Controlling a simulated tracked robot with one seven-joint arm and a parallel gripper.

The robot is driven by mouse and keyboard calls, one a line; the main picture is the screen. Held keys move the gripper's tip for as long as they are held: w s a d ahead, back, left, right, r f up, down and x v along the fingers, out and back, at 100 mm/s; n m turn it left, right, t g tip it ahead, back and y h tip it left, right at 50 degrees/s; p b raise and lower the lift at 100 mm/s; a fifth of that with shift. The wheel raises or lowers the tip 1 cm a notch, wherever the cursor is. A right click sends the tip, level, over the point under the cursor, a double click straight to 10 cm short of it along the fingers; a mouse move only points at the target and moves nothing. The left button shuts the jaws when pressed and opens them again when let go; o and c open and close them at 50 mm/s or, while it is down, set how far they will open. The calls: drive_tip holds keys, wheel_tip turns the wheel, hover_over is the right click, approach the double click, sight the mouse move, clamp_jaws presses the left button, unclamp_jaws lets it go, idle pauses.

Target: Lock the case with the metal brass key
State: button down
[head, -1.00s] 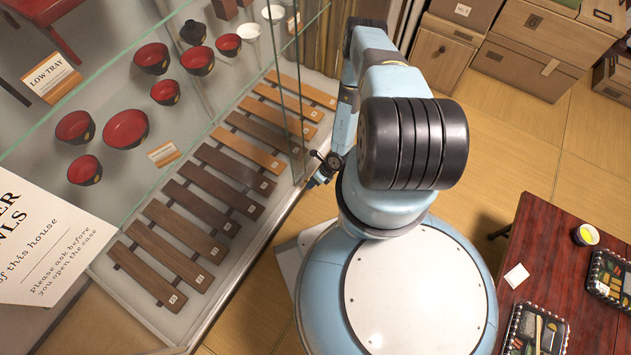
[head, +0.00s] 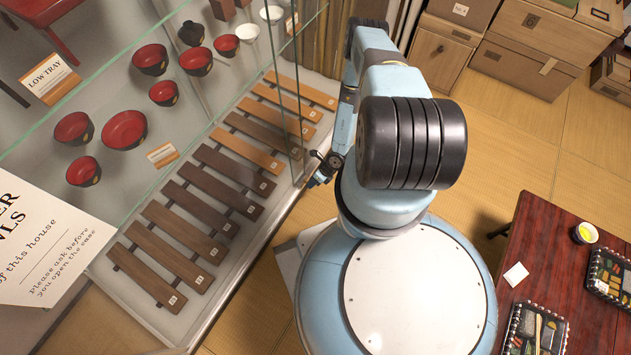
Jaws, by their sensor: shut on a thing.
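The glass display case (head: 232,306) fills the left of the head view, with its metal-framed front edge running diagonally. My gripper (head: 323,171) is small and dark in this view, at the right side of the case, close to its front glass edge. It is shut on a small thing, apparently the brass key. The key itself is too small and too covered to make out. The lock is not discernible either. I cannot tell whether the key touches the case or is in a lock.
Red-and-black bowls (head: 125,130) stand on the glass shelf, above wooden slat racks (head: 205,192). A low red table (head: 480,290) with lunch boxes is at the lower right. Wooden boxes (head: 520,60) stand at the back right. Tatami floor (head: 500,150) lies clear between.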

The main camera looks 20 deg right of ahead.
drive_tip(key=shift+w+f+m+g+y, duration=0.15)
drive_tip(key=shift+w+g+y, duration=0.2)
drive_tip(key=shift+y, duration=0.3)
drive_tip(key=shift+w+m+g+y, duration=0.2)
drive_tip(key=shift+g+y, duration=0.15)
drive_tip(key=shift+y, duration=0.3)
drive_tip(key=shift+w+d+f+m+g+y, duration=0.1)
drive_tip(key=shift+m+g+y, duration=0.2)
drive_tip(key=shift+y, duration=0.45)
drive_tip(key=shift+d+f+m+g+y, duration=0.15)
drive_tip(key=shift+g+y, duration=0.3)
drive_tip(key=shift+y, duration=0.35)
drive_tip(key=shift+w+a+f+m+g+y, duration=0.1)
drive_tip(key=shift+m+g+y, duration=0.2)
drive_tip(key=shift+y, duration=0.45)
drive_tip(key=shift+d, duration=0.1)
drive_tip(key=c, duration=1.3)
unclamp_jaws()
drive_tip(key=shift+s, duration=0.1)
drive_tip(key=shift+d, duration=0.15)
